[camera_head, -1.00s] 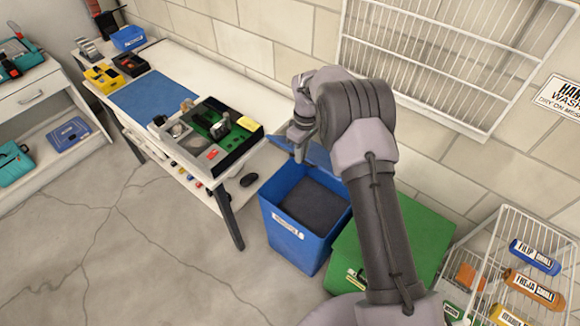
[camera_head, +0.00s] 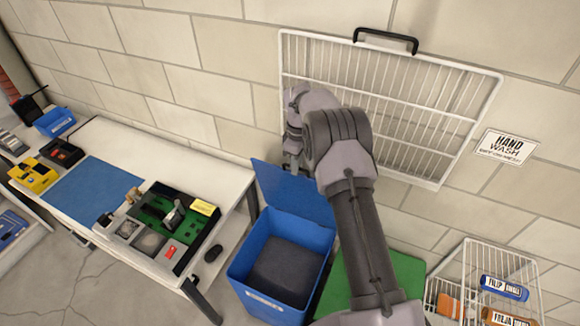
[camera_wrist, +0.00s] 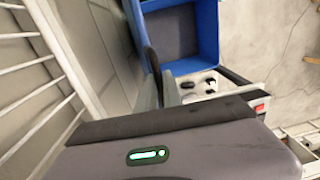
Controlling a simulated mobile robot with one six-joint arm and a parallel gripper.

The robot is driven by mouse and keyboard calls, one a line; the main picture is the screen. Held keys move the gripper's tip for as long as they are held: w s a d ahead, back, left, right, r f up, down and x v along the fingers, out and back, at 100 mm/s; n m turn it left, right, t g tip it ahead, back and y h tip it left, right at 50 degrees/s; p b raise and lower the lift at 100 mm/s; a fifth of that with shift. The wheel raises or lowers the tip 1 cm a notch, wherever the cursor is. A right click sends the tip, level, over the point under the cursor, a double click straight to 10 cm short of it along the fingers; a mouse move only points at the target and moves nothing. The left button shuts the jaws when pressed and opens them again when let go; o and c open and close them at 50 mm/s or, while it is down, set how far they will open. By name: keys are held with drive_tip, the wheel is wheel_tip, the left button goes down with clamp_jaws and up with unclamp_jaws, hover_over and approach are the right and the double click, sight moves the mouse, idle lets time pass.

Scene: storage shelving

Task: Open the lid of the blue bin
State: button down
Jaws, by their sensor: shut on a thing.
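The blue bin (camera_head: 250,278) stands on the floor between the white table and a green bin. Its lid (camera_head: 300,196) is raised at the rear and leans up toward the wall, so the dark inside shows. My gripper (camera_head: 292,166) is at the lid's upper edge and is shut on it. The exact contact is small and partly hidden by my arm. In the wrist view, the blue bin (camera_wrist: 203,65) is at the top, with its dark inside visible, beyond my gripper (camera_wrist: 158,88).
The green bin (camera_head: 402,270) stands right of the blue bin, partly behind my arm. A wire rack (camera_head: 420,110) is on the wall close to my gripper. The table (camera_head: 215,175) with a tool tray (camera_head: 190,255) is at left. A wire basket (camera_head: 462,262) holds bottles at right.

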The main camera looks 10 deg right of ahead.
drive_tip(key=shift+d+f, duration=0.1)
drive_tip(key=shift+f, duration=0.05)
drive_tip(key=c, duration=1.8)
unclamp_jaws()
drive_tip(key=o, duration=0.3)
drive_tip(key=shift+w, duration=0.2)
drive_tip(key=r+p, duration=0.1)
drive_tip(key=r, duration=0.4)
drive_tip(key=r+p, duration=0.1)
drive_tip(key=r, duration=0.5)
drive_tip(key=w+r+p, duration=0.1)
drive_tip(key=r+p, duration=0.1)
drive_tip(key=r, duration=0.4)
drive_tip(key=shift+d+r, duration=0.25)
drive_tip(key=shift+d, duration=0.1)
